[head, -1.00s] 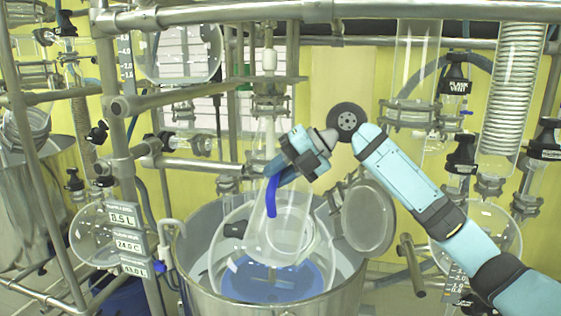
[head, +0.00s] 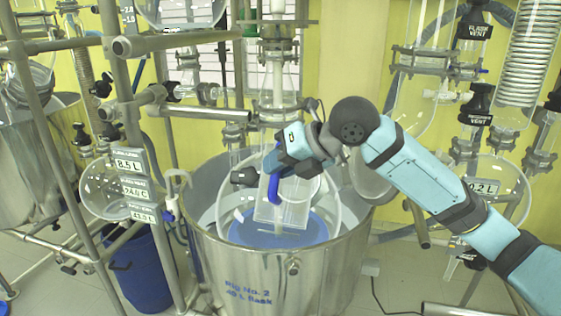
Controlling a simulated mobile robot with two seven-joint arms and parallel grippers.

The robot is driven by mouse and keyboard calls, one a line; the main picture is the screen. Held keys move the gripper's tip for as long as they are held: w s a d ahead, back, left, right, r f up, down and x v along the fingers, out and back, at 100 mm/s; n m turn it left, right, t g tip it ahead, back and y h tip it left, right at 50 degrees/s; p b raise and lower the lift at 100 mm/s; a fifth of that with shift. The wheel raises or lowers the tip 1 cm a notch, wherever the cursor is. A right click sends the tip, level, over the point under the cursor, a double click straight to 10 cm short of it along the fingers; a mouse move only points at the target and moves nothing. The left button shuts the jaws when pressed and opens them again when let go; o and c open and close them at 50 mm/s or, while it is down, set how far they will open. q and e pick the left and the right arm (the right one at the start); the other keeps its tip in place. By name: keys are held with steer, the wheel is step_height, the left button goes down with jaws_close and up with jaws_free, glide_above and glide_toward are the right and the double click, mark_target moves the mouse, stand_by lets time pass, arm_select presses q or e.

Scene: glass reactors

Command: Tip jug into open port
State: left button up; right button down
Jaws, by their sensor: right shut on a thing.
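My right gripper (head: 280,162) comes in from the right and is shut on the jug. The jug's blue handle (head: 274,188) hangs just below the jaws. The jug's clear body (head: 284,212) is hard to tell from the glass behind it and shows over the large glass flask (head: 334,208). The flask sits in a steel vessel (head: 245,268), with blue in its lower part. A black fitting (head: 243,177) sits on the flask's left shoulder, left of the jaws. I cannot make out the open port; the gripper and jug cover part of the flask's top. My left gripper is not in view.
A steel pipe frame (head: 128,120) with readout labels (head: 133,188) stands left of the vessel. A vertical glass column (head: 279,85) rises behind my gripper. Glassware with black valves (head: 478,103) hangs at the right. A blue bin (head: 140,270) stands on the floor.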

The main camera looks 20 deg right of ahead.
mark_target(281, 203)
steer(key=shift+s+a+f+n+t+h+b, duration=0.15)
steer(key=shift+s+f+t+b, duration=0.05)
steer(key=shift+f+b, duration=0.45)
steer(key=shift+s+a+f+n+t+h+b, duration=0.15)
steer(key=shift+f+t+b, duration=0.05)
steer(key=shift+f+b, duration=0.35)
steer(key=shift+s+f+b, duration=0.1)
steer(key=shift+f+b, duration=0.15)
steer(key=shift+b, duration=0.1)
step_height(281, 203, down, 8)
steer(key=n+t+b, duration=0.1)
steer(key=b, duration=0.2)
steer(key=n+t+h+b, duration=0.1)
steer(key=t+b, duration=0.1)
steer(key=b, duration=0.1)
steer(key=shift+s+a+r+b, duration=0.1)
steer(key=shift+r+b, duration=0.15)
steer(key=shift+b, duration=0.1)
steer(key=shift+w+r+n+t+p, duration=0.3)
steer(key=shift+r+n+t, duration=0.2)
steer(key=shift+r, duration=0.15)
steer(key=shift+w+d+r+n+t+h, duration=0.15)
steer(key=shift+d+r+n+t+h, duration=0.15)
steer(key=shift+r+t, duration=0.2)
steer(key=shift+f, duration=0.1)
